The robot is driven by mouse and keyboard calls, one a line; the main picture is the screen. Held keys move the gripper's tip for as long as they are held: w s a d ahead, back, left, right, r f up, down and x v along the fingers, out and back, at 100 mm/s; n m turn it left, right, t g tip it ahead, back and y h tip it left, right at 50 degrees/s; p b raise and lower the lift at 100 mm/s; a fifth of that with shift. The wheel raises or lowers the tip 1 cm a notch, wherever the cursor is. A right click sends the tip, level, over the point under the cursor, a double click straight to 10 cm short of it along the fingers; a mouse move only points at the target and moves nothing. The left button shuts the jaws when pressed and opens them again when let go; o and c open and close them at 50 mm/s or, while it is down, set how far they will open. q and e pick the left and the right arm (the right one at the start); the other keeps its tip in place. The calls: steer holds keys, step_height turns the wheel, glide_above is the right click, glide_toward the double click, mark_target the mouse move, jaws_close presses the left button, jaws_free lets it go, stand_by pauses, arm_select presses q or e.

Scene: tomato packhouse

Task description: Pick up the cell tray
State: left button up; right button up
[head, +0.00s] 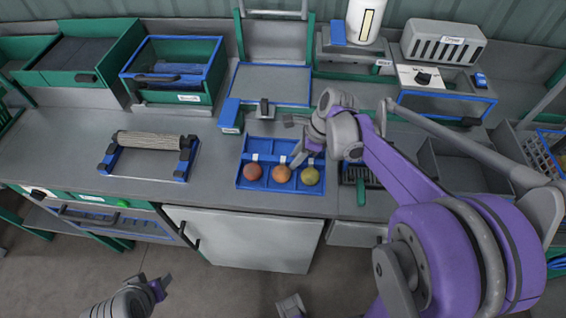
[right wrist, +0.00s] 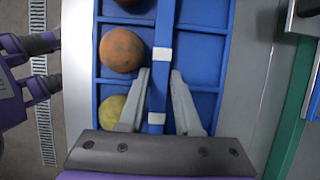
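The blue cell tray (head: 280,205) lies flat on the grey bench, its cells split by a long middle divider. Three round fruits sit in its front cells: a red one (head: 253,172), an orange one (head: 282,174) and a yellow-green one (head: 310,176). My right gripper (head: 302,156) points down over the tray's right half. In the right wrist view its fingers (right wrist: 160,85) stand apart on either side of the tray's divider (right wrist: 162,30), with narrow gaps showing. Finger depth against the divider is unclear. My left gripper (head: 153,282) is low at the bottom left, its fingers apart and empty, away from the tray.
A roller on a blue-ended stand (head: 150,140) sits left of the tray. The bench between roller and tray is clear.

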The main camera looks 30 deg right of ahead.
steer(key=shift+f, duration=0.1)
stand_by(0.3)
jaws_close()
